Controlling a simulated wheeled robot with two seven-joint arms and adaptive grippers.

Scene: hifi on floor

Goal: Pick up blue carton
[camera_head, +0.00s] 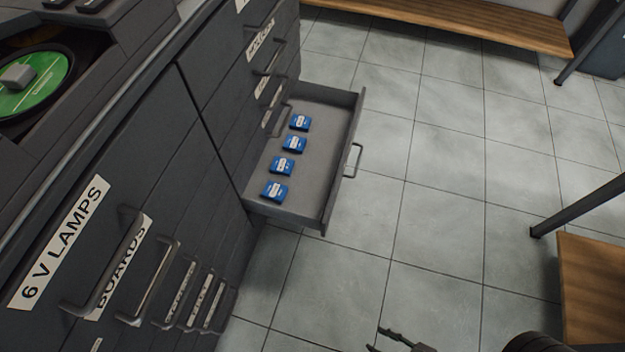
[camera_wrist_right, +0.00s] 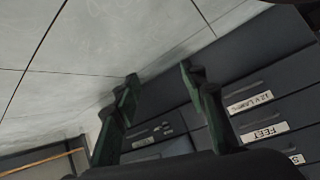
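Several small blue cartons with white labels lie in a row in an open grey drawer (camera_head: 325,170) in the head view. The nearest carton (camera_head: 275,191) is towards the drawer's front-left part, and the farthest carton (camera_head: 300,122) is towards the back. My right gripper (camera_head: 385,340) shows at the bottom edge of the head view, low and well apart from the drawer. In the right wrist view its two fingers (camera_wrist_right: 158,75) are spread with nothing between them. No carton is clear in the wrist view. My left gripper is not in view.
The dark cabinet (camera_head: 150,130) with labelled drawers and protruding handles fills the left. A wooden bench (camera_head: 450,22) stands at the back, and another wooden surface (camera_head: 595,285) is at the right. The tiled floor (camera_head: 440,190) between is clear.

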